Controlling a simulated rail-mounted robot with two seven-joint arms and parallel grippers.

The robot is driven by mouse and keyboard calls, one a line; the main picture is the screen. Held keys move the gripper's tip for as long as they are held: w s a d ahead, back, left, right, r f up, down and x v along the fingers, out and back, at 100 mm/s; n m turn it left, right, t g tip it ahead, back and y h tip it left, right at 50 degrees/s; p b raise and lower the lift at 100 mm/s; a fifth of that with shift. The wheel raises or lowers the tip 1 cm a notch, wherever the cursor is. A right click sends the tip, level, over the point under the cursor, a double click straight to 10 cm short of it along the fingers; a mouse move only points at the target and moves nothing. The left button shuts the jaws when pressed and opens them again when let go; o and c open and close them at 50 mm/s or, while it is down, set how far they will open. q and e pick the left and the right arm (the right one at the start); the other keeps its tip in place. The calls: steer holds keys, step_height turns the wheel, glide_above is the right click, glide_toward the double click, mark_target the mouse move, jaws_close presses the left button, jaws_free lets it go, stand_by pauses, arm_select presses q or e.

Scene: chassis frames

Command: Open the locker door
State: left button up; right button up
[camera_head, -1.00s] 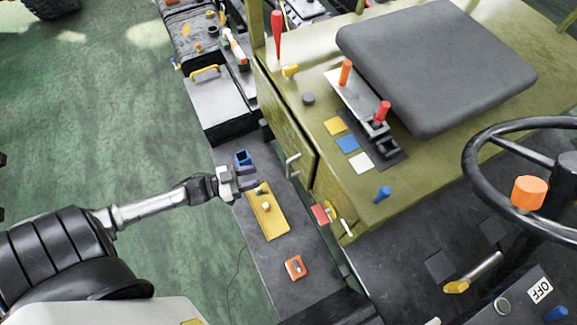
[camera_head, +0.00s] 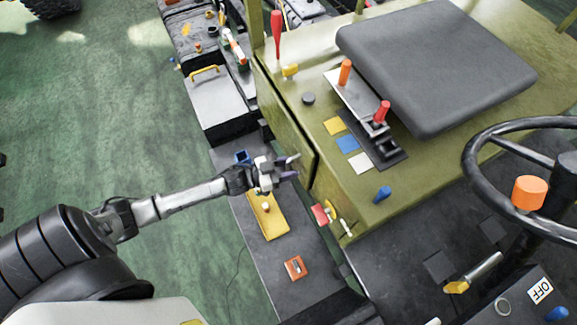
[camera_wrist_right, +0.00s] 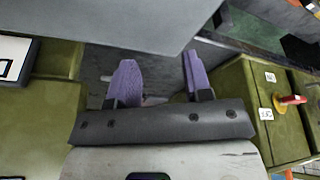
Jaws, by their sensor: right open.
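The locker door (camera_head: 284,118) is the olive panel on the side of the box under the grey seat. My right gripper (camera_wrist_right: 158,77) shows only in the right wrist view. Its two purple fingers are wide apart, with nothing clearly held between them.
Below my left gripper is a dark ledge (camera_head: 252,258) with a yellow plate (camera_head: 268,220) and an orange block (camera_head: 295,267). A red tab (camera_head: 320,214) sticks out beside the door. A steering wheel (camera_head: 476,190) stands at right. Green floor (camera_head: 110,120) is open at left.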

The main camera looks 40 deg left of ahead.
arm_select(q)
jaws_close()
stand_by(0.3)
steer(key=shift+s, duration=0.1)
